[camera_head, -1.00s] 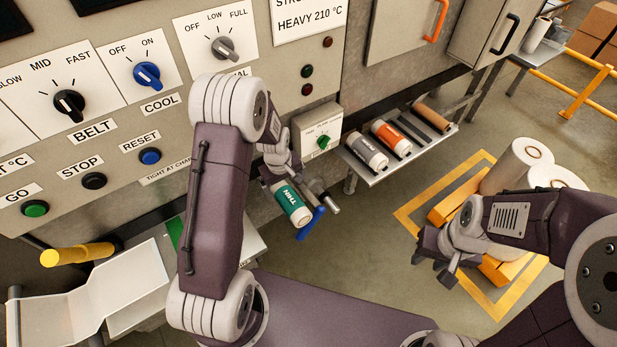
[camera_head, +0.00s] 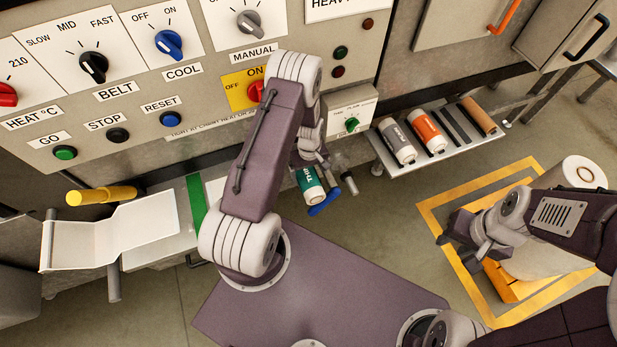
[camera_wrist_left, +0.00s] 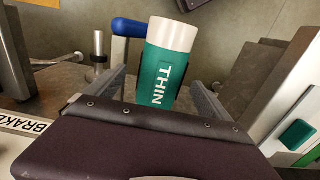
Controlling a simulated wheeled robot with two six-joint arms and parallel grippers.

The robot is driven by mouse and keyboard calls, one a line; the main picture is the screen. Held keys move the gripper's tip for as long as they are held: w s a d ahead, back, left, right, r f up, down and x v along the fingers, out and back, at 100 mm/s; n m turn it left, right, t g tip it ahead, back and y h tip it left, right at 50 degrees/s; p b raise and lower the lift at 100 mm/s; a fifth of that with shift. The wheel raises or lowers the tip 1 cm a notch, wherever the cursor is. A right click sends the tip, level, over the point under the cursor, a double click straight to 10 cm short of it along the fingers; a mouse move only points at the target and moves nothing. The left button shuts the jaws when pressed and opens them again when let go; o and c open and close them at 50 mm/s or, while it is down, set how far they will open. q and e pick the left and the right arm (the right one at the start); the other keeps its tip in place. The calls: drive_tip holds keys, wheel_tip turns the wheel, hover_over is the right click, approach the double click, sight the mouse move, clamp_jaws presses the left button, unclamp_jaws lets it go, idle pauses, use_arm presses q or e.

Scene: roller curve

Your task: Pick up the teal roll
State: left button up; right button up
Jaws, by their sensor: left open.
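The teal roll (camera_head: 309,186) has white ends and the word THIN. In the head view it sits low in front of the machine, beside a blue handle (camera_head: 324,203), partly hidden by my left arm. My left gripper (camera_head: 307,165) is at its upper end. In the left wrist view, the teal roll (camera_wrist_left: 165,65) lies between the two spread fingers of my left gripper (camera_wrist_left: 160,88), with visible gaps on both sides. Its near end is hidden by the gripper body. My right gripper (camera_head: 460,250) hangs away at the right, apart from the roll; its finger gap is unclear.
A shelf (camera_head: 455,148) to the right holds a grey roll (camera_head: 397,141), an orange roll (camera_head: 427,132) and a brown roll (camera_head: 477,116). The control panel (camera_head: 215,110) stands close behind my left arm. A large white roll (camera_head: 545,250) stands near my right arm.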

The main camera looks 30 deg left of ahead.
sight(308, 176)
use_arm(q)
drive_tip(key=shift+s+a+f, duration=0.1)
drive_tip(key=shift+s+f, duration=0.05)
drive_tip(key=shift+f, duration=0.05)
wheel_tip(308, 176, down, 4)
drive_tip(key=shift+f+p, duration=0.1)
drive_tip(key=shift+p, duration=0.35)
drive_tip(key=shift+f, duration=0.3)
drive_tip(key=shift+r, duration=0.1)
drive_tip(key=c, duration=0.9)
clamp_jaws()
drive_tip(key=shift+r+b, duration=0.25)
drive_tip(key=shift+b, duration=0.2)
drive_tip(key=s+d+b, duration=0.2)
drive_tip(key=s+d, duration=0.9)
drive_tip(key=d, duration=0.2)
drive_tip(key=shift+s+d, duration=0.3)
drive_tip(key=shift+d, duration=0.05)
